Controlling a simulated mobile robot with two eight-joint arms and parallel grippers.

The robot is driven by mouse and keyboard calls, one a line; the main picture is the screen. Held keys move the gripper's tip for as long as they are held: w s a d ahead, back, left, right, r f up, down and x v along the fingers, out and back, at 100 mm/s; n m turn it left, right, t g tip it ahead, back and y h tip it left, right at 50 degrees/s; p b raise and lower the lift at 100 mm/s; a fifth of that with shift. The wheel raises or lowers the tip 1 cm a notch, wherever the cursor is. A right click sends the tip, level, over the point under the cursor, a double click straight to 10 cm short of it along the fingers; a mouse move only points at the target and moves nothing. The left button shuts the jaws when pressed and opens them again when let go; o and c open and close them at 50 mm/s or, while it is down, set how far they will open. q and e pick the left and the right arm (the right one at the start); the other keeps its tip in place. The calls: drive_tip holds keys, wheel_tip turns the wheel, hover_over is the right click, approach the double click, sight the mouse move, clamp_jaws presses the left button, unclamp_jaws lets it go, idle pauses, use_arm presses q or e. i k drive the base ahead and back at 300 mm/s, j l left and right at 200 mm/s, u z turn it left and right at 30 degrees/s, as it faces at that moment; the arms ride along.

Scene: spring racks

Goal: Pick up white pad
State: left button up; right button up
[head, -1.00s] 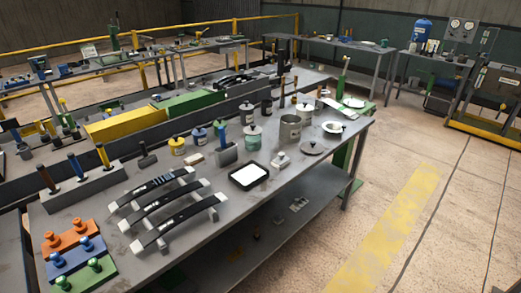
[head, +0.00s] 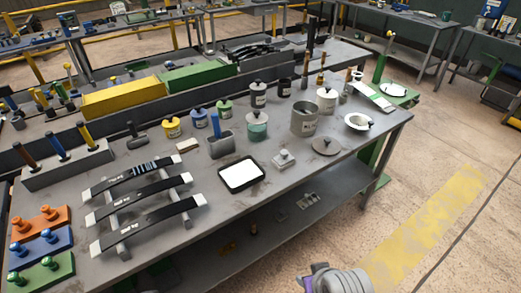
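The white pad (head: 242,173) lies flat in a shallow black tray (head: 224,184) near the front edge of the grey workbench, right of the curved black strips. Its whole top face shows and nothing covers it. A grey and purple part of my own arm shows at the bottom edge, in front of the bench and well apart from the pad. No fingertips of either gripper can be made out.
On the workbench (head: 215,218), a white block with a knob (head: 284,160) and a grey lid (head: 326,147) lie right of the tray. A blue-handled tool holder (head: 220,143) and a teal jar (head: 257,127) stand behind. Curved black strips (head: 145,205) are at left. Floor in front is open.

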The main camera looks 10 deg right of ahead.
sight(284, 161)
drive_tip(key=i+l+u, duration=0.15)
drive_tip(key=l+u, duration=0.15)
drive_tip(key=i+l+u, duration=0.1)
drive_tip(key=l+u, duration=0.2)
drive_tip(key=i+l+u, duration=0.1)
drive_tip(key=l+u, duration=0.55)
drive_tip(key=l, duration=0.45)
drive_tip(key=i, duration=0.05)
